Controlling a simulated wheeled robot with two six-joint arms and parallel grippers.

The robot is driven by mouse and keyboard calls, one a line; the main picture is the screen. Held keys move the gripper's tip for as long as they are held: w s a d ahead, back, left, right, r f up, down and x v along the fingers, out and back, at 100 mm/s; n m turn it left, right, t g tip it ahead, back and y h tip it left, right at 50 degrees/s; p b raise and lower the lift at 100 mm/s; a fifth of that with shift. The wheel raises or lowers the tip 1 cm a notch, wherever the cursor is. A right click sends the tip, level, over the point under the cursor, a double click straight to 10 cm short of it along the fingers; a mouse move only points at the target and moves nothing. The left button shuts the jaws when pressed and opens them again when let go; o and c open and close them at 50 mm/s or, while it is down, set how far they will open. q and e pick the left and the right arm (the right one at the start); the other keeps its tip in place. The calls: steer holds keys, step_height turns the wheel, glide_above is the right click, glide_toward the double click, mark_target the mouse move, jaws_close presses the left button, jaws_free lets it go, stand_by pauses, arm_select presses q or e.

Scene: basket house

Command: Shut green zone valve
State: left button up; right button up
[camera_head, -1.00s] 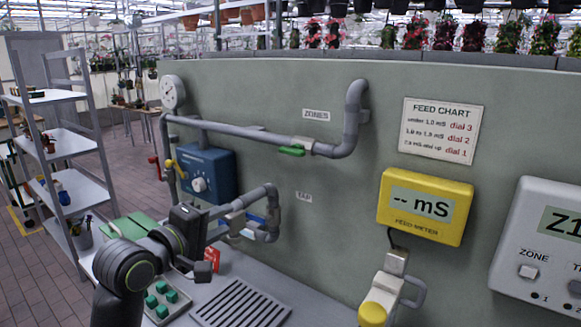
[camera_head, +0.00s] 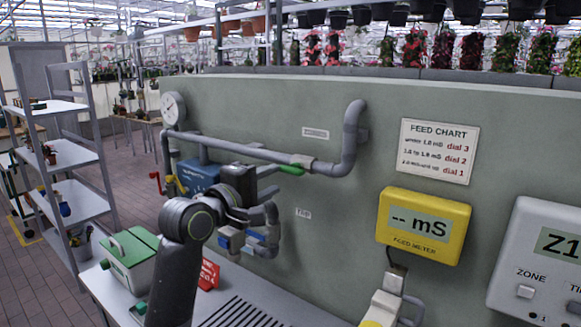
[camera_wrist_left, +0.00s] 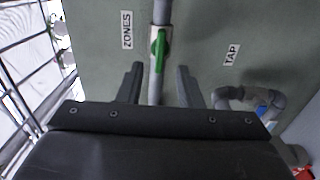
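The green zone valve handle (camera_head: 291,169) sits on the grey pipe below the ZONES label, at the wall. In the left wrist view the green handle (camera_wrist_left: 159,48) lies roughly in line with the pipe, ahead of and between the fingers. My left gripper (camera_head: 272,181) is in front of the wall, just below and left of the green handle in the head view. In the left wrist view the left gripper (camera_wrist_left: 158,82) is open and empty, its two fingers apart on either side of the pipe, short of the handle. My right gripper is not in view.
A blue box (camera_head: 197,176) and red and yellow handles are at left, partly behind my arm. The yellow feed meter (camera_head: 424,226) is at right. A green-lidded box (camera_head: 131,257) stands on the bench.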

mark_target(288, 172)
arm_select(q)
steer(key=shift+p+x, duration=0.9)
steer(key=shift+x, duration=3)
steer(key=shift+c, duration=0.3)
steer(key=c, duration=0.6)
